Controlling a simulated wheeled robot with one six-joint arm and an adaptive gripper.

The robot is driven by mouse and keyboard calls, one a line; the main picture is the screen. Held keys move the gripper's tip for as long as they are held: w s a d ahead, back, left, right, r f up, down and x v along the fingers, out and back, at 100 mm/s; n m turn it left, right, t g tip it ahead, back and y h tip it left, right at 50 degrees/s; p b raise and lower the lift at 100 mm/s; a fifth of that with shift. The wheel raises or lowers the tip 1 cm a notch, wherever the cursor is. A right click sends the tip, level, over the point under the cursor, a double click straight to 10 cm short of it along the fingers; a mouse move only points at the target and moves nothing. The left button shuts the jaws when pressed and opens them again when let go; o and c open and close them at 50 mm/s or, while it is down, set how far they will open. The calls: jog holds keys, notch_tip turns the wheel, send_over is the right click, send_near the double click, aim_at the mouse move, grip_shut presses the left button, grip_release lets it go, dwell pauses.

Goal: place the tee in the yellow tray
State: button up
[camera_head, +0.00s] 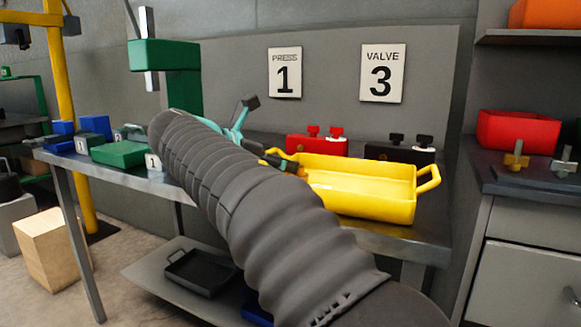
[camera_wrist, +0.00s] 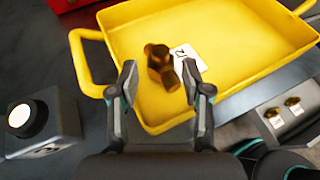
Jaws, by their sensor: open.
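The tee is a brown-bronze fitting (camera_wrist: 158,62) with a white tag marked 2 beside it. In the wrist view it shows over the floor of the yellow tray (camera_wrist: 227,45), near the tray's near left side. I cannot tell whether it rests on the floor. My gripper (camera_wrist: 160,68) is open, with one finger on each side of the tee and gaps visible beside it. In the head view the yellow tray (camera_head: 362,207) stands on the bench, and a small brown-orange part (camera_head: 290,167) shows at its left end. My arm hides most of my gripper there.
A dark box with a white button (camera_wrist: 27,117) stands left of the tray. Behind the tray are a red valve box (camera_head: 316,146) and a black one (camera_head: 399,153). A green press (camera_head: 168,70) stands at the left. A red bin (camera_head: 518,131) sits on the right cabinet.

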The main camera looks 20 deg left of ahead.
jog(key=v, duration=0.7)
jog(key=shift+s+a, duration=0.15)
jog(key=shift+s, duration=0.15)
